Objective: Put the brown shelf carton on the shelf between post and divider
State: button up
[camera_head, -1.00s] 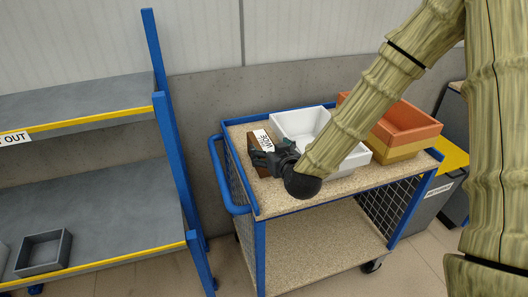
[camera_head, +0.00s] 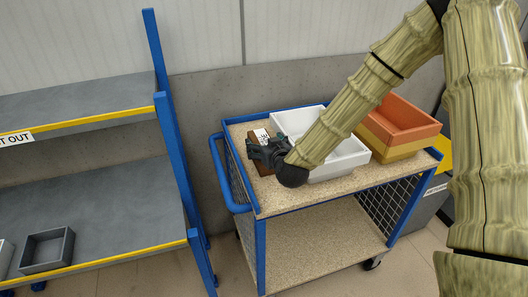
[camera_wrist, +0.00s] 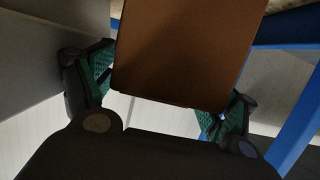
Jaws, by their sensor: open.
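The brown carton (camera_head: 257,134) lies on the top deck of the blue-framed cart, at its left end, with a white label on top. My gripper (camera_head: 262,151) is at the carton's near side and hides part of it. In the wrist view the carton (camera_wrist: 184,50) fills the space between the two open fingers (camera_wrist: 158,95). A gap shows beside the left finger; I cannot tell whether the right finger touches it. The shelf (camera_head: 100,205) with yellow edges stands at the left, with a blue post (camera_head: 172,160) at its right end. I cannot make out a divider.
A white bin (camera_head: 345,158) stands right of the carton, close to my arm. Stacked orange and yellow bins (camera_head: 400,125) stand farther right. A grey tray (camera_head: 46,250) sits on the lower shelf; the shelf right of it is clear.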

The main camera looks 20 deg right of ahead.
jog(key=c, duration=1.3)
jog(key=shift+r, duration=0.1)
jog(key=shift+r, duration=0.8)
jog(key=shift+r+b, duration=0.3)
jog(key=shift+r, duration=0.55)
jog(key=s+a+r+p, duration=0.2)
jog(key=s+a+p, duration=0.1)
jog(key=s, duration=1)
jog(key=shift+s, duration=0.2)
jog(key=p, duration=0.3)
jog(key=shift+s+p, duration=0.25)
jog(key=shift+p, duration=0.1)
